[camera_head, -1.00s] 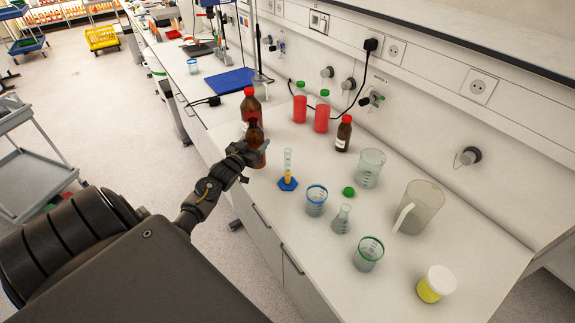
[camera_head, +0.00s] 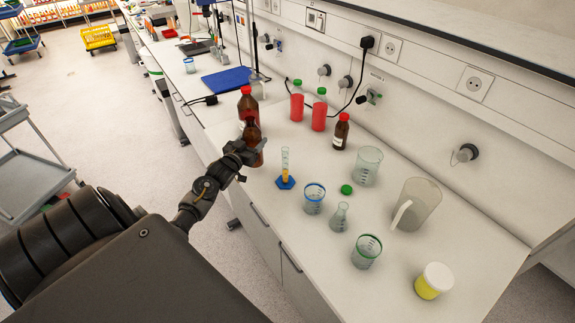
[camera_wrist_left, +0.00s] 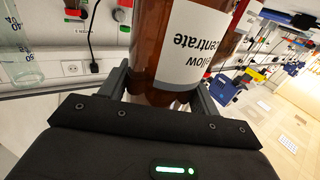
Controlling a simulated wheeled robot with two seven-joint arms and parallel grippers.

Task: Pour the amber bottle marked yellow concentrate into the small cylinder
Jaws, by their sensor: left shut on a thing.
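My left gripper (camera_head: 250,157) is shut on an amber bottle (camera_head: 251,133), which looks about upright and shows no red cap. In the left wrist view the bottle (camera_wrist_left: 160,45) stands between the fingers, and its white label (camera_wrist_left: 195,42) reads "yellow concentrate" upside down. The small cylinder (camera_head: 285,160) stands upright on a blue base, just right of the gripper and apart from it, with yellow liquid low inside. The held bottle's bottom is partly hidden by the gripper. My right gripper is not in view.
A red-capped amber bottle (camera_head: 247,101) stands close behind the held one. A smaller amber bottle (camera_head: 341,132), two red-filled bottles, a blue-rimmed beaker (camera_head: 314,200), a flask (camera_head: 340,218), a green cap (camera_head: 346,189), a jug (camera_head: 416,205) and a yellow jar (camera_head: 434,281) stand to the right.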

